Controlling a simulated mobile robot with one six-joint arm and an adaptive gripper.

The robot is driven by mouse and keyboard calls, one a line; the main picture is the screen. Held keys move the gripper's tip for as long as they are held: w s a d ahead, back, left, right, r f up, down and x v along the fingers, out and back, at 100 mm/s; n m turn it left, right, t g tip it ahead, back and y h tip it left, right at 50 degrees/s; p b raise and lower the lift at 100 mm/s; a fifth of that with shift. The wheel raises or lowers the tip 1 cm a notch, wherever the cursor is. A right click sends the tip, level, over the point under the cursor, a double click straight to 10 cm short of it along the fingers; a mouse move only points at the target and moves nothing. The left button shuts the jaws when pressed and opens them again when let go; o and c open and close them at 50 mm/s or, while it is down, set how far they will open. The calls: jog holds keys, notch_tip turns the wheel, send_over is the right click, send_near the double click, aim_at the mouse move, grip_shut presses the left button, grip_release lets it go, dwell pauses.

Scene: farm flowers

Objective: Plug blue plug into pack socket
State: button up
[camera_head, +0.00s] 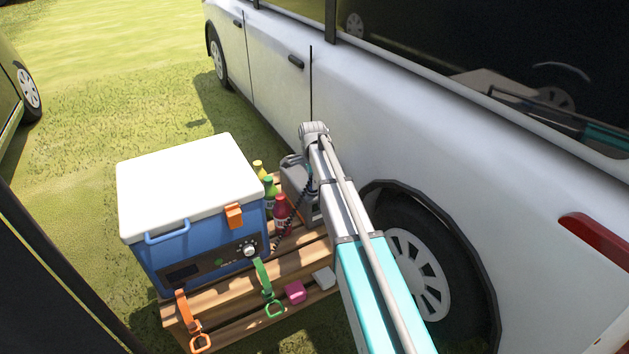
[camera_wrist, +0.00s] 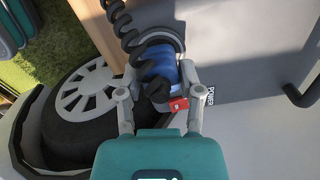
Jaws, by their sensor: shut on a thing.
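The blue plug (camera_wrist: 160,64) sits between the two fingers of my gripper (camera_wrist: 159,96) in the wrist view, and the gripper is shut on it. A black coiled cable (camera_wrist: 124,25) hangs in front of the plug and partly hides it. A round grey rim (camera_wrist: 158,37) shows right behind the plug; I cannot tell if the plug is seated in it. A small red tag (camera_wrist: 179,104) and a POWER label (camera_wrist: 211,95) are beside the plug on a grey surface. In the head view, my arm hides the fingers and plug. I cannot make out the pack socket for certain.
A white van (camera_head: 430,140) with a wheel (camera_head: 418,275) stands close on the right. A blue cooler (camera_head: 205,255) with a white lid sits on a slatted wooden table (camera_head: 235,325). Bottles (camera_head: 282,212) and a grey container (camera_head: 294,177) stand beside it. Straps and small blocks lie in front.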

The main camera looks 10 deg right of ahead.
jog(key=shift+f+b, duration=0.4)
jog(key=shift+f, duration=0.1)
jog(key=o, duration=1.2)
jog(key=shift+c, duration=0.2)
jog(key=shift+r, duration=0.1)
